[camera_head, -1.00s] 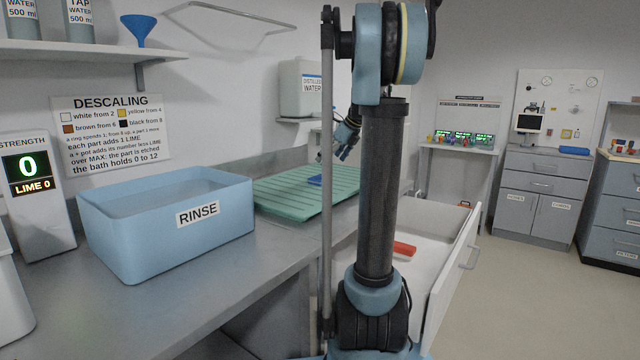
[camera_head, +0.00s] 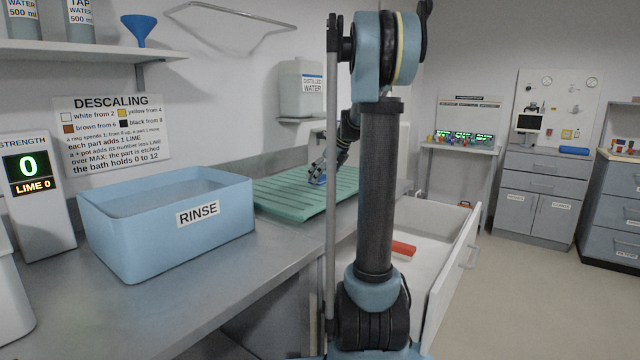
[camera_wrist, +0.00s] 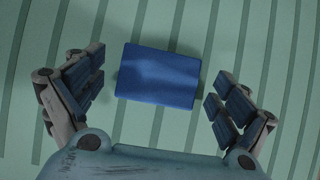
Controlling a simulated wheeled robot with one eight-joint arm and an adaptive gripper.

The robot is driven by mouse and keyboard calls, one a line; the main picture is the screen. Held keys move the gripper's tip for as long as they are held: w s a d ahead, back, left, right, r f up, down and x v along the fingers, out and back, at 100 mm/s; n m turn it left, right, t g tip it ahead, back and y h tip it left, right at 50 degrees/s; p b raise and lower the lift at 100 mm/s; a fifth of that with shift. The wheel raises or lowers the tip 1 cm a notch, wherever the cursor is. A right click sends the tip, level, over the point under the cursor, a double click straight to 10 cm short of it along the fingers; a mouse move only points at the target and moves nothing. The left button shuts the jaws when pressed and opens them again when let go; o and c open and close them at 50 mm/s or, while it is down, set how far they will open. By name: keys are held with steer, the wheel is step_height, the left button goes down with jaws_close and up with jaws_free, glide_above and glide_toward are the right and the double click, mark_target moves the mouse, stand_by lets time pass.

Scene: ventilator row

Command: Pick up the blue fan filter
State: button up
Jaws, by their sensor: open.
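The blue fan filter (camera_wrist: 158,76) is a flat blue rectangle lying on the green ribbed mat (camera_wrist: 285,30) in the wrist view. My gripper (camera_wrist: 155,95) is open above it, with one finger to the left and one to the right of the filter. Neither finger appears to touch it. In the head view my gripper (camera_head: 318,172) is low over the green mat (camera_head: 285,200) on the bench, and the filter is mostly hidden by it there.
A blue RINSE tub (camera_head: 165,225) stands on the bench left of the mat. A DISTILLED WATER container (camera_head: 302,90) is on a small shelf behind. An open drawer (camera_head: 440,265) holding a red item (camera_head: 403,248) juts out at the right.

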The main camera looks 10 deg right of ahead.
steer(key=c, duration=1)
steer(key=shift+c, duration=0.2)
